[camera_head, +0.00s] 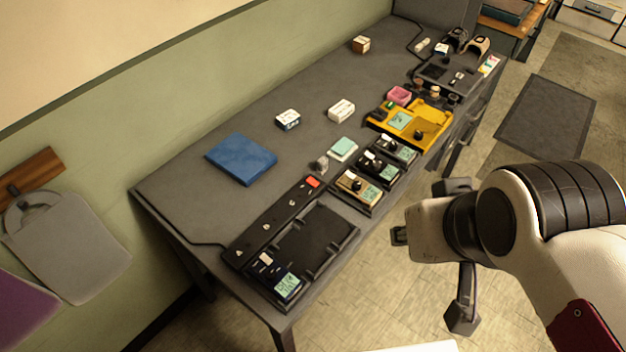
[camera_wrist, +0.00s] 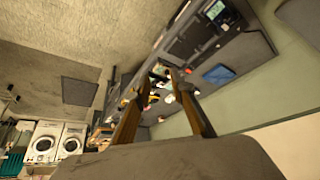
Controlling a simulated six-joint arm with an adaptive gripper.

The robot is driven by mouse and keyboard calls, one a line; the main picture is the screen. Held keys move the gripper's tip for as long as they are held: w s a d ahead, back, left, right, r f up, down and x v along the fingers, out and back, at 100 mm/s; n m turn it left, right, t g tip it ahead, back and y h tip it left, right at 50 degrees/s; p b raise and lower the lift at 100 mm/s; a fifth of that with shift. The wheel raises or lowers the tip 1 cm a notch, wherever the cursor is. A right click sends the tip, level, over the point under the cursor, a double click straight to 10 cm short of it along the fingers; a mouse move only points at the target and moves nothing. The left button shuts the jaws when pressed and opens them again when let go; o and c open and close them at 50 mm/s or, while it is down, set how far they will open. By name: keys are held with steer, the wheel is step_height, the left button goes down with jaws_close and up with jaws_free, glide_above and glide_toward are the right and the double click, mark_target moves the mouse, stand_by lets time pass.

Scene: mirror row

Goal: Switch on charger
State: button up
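A black charger-like unit (camera_head: 316,241) with an empty dark bay lies at the near left end of the grey table. It has a lit display (camera_head: 287,285) and a small pale switch (camera_head: 266,258) at its front corner; the switch position is too small to tell. A black strip with a red switch (camera_head: 313,182) runs along its back side. The unit shows tilted in the wrist view (camera_wrist: 195,38). My gripper (camera_wrist: 160,73) is open and empty, its two fingers apart. In the head view it hangs right of the table, clear of the unit.
Several small meters (camera_head: 375,165) and a yellow device (camera_head: 425,124) line the table's front edge. A blue pad (camera_head: 241,159), small boxes (camera_head: 341,110) and a dark device (camera_head: 445,73) stand farther back. Floor (camera_head: 395,300) is free at the front.

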jaws_close()
steer(key=w+d+f+n+h, duration=0.1)
steer(key=w+d+f+h, duration=0.1)
steer(key=w+d+f, duration=0.6)
steer(key=w+d+f+n+h, duration=0.1)
steer(key=w+d+f+n, duration=0.1)
steer(key=w+d+f, duration=0.6)
steer(key=w+a+f+n+y, duration=0.1)
steer(key=w+a+y, duration=0.1)
steer(key=w+a, duration=0.1)
steer(key=w+a+n+t+y, duration=0.1)
steer(key=w+a+n+y, duration=0.1)
steer(key=w+a, duration=0.2)
steer(key=w+a+f+n+t+y, duration=0.1)
steer(key=w+a+y, duration=0.1)
steer(key=w+a, duration=0.2)
steer(key=shift+w+a+f+n+y, duration=0.1)
steer(key=shift+a+f+n+y, duration=0.1)
steer(key=shift+a, duration=0.35)
steer(key=shift+a+f+n+y, duration=0.1)
steer(key=shift+a+n, duration=0.1)
steer(key=shift+a, duration=0.3)
steer(key=a+r+n+y, duration=0.1)
steer(key=a+r+y, duration=0.2)
steer(key=a, duration=0.4)
steer(key=shift+s+a+r+y, duration=0.15)
steer(key=shift+s+r+y, duration=0.25)
steer(key=shift+r, duration=0.05)
